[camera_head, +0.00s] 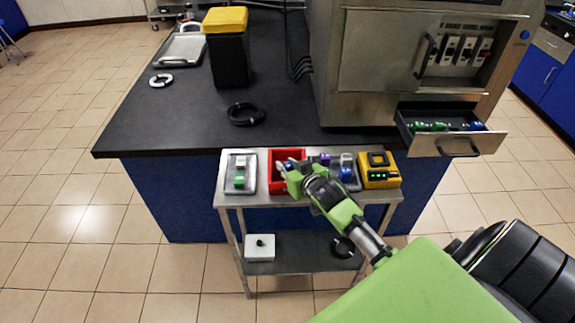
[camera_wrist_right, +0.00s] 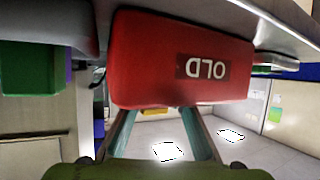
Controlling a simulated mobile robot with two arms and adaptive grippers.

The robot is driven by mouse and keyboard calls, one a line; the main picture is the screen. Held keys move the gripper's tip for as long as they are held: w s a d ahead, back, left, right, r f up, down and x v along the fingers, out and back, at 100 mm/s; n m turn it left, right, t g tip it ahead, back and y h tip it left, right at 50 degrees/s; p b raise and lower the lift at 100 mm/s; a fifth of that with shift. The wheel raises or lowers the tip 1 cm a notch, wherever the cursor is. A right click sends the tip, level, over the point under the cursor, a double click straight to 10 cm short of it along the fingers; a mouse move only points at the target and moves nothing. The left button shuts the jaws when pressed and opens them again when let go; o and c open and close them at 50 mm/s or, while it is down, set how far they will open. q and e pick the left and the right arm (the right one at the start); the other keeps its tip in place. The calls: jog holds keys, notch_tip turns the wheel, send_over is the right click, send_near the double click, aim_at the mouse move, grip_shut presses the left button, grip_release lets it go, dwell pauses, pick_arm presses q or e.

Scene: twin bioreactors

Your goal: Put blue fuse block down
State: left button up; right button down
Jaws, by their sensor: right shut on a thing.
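My right gripper (camera_head: 287,168) reaches in from the lower right and is over the red bin (camera_head: 302,156) on the small metal cart. A small white and blue piece, the blue fuse block (camera_head: 281,164), shows at its fingertips, mostly covered by the fingers. In the right wrist view the red bin (camera_wrist_right: 150,60) shows its "OLD" label upside down. The two fingers (camera_wrist_right: 160,118) run up to the bin and their tips are hidden by it, so the block cannot be seen there. My left gripper is not in view.
Left of the bin is a grey tray (camera_head: 248,178) with a green and a white block. Right of it are blue and purple blocks (camera_head: 346,174) and a yellow device (camera_head: 380,171). An open drawer (camera_head: 481,143) with green and blue blocks juts out at right. The counter (camera_head: 180,126) stands behind.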

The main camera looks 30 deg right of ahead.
jog(key=c, duration=2.1)
grip_release()
jog(key=shift+f, duration=0.1)
jog(key=v, duration=1.2)
jog(key=shift+b, duration=0.45)
